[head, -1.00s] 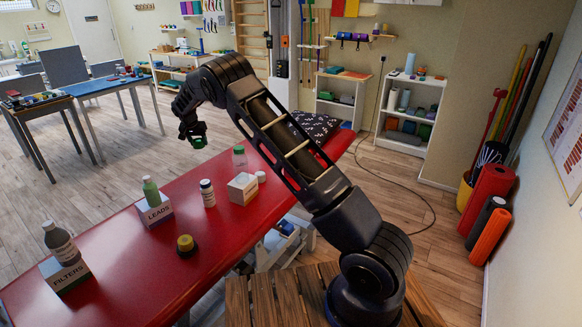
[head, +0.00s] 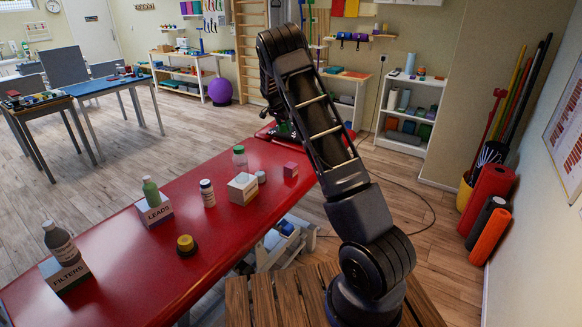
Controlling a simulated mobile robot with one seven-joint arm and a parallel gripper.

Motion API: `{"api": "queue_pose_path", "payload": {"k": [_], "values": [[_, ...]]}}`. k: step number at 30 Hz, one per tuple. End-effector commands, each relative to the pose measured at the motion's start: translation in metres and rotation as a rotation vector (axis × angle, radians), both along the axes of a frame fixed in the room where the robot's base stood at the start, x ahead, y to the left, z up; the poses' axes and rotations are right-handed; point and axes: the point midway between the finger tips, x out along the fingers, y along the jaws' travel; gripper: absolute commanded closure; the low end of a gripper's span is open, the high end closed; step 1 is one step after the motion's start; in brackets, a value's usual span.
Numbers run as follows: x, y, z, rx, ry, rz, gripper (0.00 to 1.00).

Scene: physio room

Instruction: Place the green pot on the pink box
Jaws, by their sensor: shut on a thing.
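The pink box (head: 291,170) is a small cube on the red table (head: 225,168), near its far right end, and its top is bare. My gripper (head: 282,131) is beyond the pink box and above the table's far end, partly hidden by my own arm. It is shut on the green pot, which is dark and barely shows between the jaws. I cannot tell its exact height above the table.
Left of the pink box stand a small grey-green pot (head: 261,177), a white box (head: 242,188), a green-capped bottle (head: 240,158) and a white bottle (head: 207,193). A yellow-topped pot (head: 186,245), the LEADS box (head: 155,214) and the FILTERS box (head: 66,277) are nearer.

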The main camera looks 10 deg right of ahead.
Motion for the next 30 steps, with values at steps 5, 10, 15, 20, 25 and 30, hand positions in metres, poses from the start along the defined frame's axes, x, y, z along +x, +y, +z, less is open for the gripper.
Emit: {"api": "queue_pose_path", "payload": {"k": [5, 10, 15, 20, 25, 30], "values": [[-0.006, -0.029, 0.002, 0.002, -0.003, -0.056, 0.74], [-0.008, -0.035, -0.014, 0.001, -0.002, -0.067, 0.74], [-0.008, -0.035, -0.05, 0.001, 0.001, -0.067, 0.74], [-0.008, -0.035, -0.084, 0.0, -0.001, -0.067, 0.74], [-0.008, -0.034, -0.12, 0.001, 0.0, -0.067, 0.74], [-0.008, -0.034, -0.146, 0.001, -0.002, -0.066, 0.74]]}}
